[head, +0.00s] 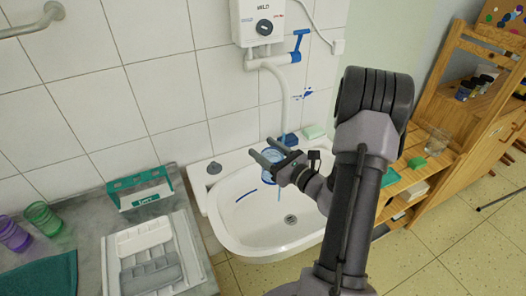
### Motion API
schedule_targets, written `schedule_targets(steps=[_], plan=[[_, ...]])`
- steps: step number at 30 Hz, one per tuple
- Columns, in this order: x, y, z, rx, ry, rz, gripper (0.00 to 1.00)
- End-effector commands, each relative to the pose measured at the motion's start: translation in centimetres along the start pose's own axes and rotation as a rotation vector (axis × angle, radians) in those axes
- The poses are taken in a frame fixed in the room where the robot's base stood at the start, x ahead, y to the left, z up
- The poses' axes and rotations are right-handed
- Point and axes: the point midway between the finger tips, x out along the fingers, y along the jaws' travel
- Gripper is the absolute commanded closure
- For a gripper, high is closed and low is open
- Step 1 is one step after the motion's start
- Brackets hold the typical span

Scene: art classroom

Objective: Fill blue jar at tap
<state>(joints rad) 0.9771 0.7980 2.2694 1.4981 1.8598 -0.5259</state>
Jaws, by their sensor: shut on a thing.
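A blue see-through jar (272,156) is at the back of the white sink, partly hidden by my gripper. My gripper (263,148) is shut on the jar, with its fingers reaching left over the back rim of the sink (238,232). The tap has a blue lever (299,47) under a white wall heater (263,20). A white pipe (284,95) runs down from it toward the back of the sink, close to the jar. I cannot tell whether the jar stands under the outlet or holds water.
Green soap (314,131) lies on the sink's back right rim. To the left, the counter holds a grey-white tray (146,238), a green box (139,188), and purple (14,235) and green (44,217) cups. A wooden shelf (450,95) stands right of my arm.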

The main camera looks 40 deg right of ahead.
Motion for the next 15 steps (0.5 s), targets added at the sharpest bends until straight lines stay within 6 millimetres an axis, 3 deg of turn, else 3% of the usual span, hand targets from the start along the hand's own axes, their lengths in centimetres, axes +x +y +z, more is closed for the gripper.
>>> schedule_targets(steps=[11,15], plan=[[0.0,0.02,-0.01,0.0,0.0,0.0,1.0],[0.31,-0.86,0.03,-0.002,0.0,0.0,1.0]])
